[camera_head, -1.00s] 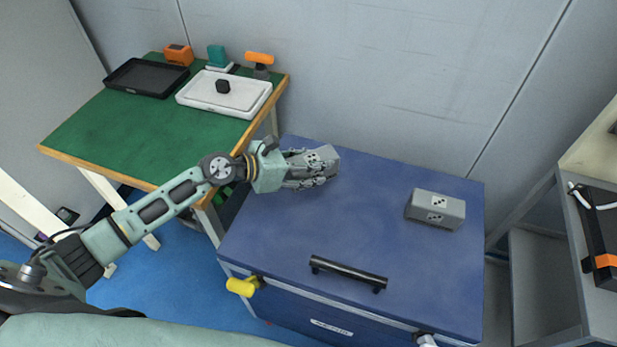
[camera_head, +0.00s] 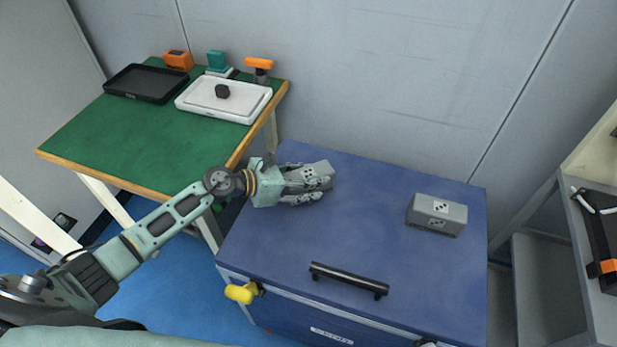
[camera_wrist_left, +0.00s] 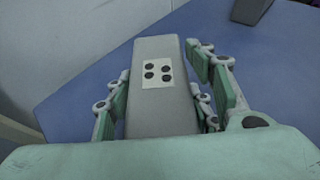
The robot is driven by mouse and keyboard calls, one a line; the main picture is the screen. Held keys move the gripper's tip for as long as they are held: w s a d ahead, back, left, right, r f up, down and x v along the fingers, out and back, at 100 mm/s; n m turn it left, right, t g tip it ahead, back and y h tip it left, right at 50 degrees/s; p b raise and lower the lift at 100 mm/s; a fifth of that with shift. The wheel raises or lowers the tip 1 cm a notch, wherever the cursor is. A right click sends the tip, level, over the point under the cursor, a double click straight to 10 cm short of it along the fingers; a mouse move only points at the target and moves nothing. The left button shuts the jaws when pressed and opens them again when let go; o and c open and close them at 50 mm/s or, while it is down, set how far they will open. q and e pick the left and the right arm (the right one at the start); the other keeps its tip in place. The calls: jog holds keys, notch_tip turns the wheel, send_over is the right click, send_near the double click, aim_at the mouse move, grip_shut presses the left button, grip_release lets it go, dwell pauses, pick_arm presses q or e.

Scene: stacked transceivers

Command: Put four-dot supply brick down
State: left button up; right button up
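The four-dot supply brick (camera_head: 318,172) is a grey block with a white label of four dark dots. My left gripper (camera_head: 309,184) has its fingers along both sides of it, over the left back part of the blue case. In the left wrist view the brick (camera_wrist_left: 163,108) lies between the green finger pads (camera_wrist_left: 163,90), which appear to be on its sides. Whether its underside touches the case lid is hidden. Another grey brick (camera_head: 436,214), with dotted labels on its top and front, sits on the lid at the right. My right gripper is not in view.
The blue case (camera_head: 380,255) has a black handle (camera_head: 348,279) and a yellow latch (camera_head: 242,292). Its lid is clear between the bricks. A green table (camera_head: 125,145) at the left holds a black tray (camera_head: 146,84) and a white tray (camera_head: 205,101). A grey shelf stands at the right.

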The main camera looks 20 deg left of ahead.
pick_arm(q)
jog(key=shift+o, duration=1)
jog(key=shift+a+r, duration=0.1)
jog(key=shift+r, duration=0.1)
jog(key=b+v, duration=0.1)
jog(key=v, duration=0.9)
jog(key=shift+s+a, duration=0.3)
jog(key=shift+s, duration=0.05)
jog(key=shift+s+a+r, duration=0.3)
dwell(1.6)
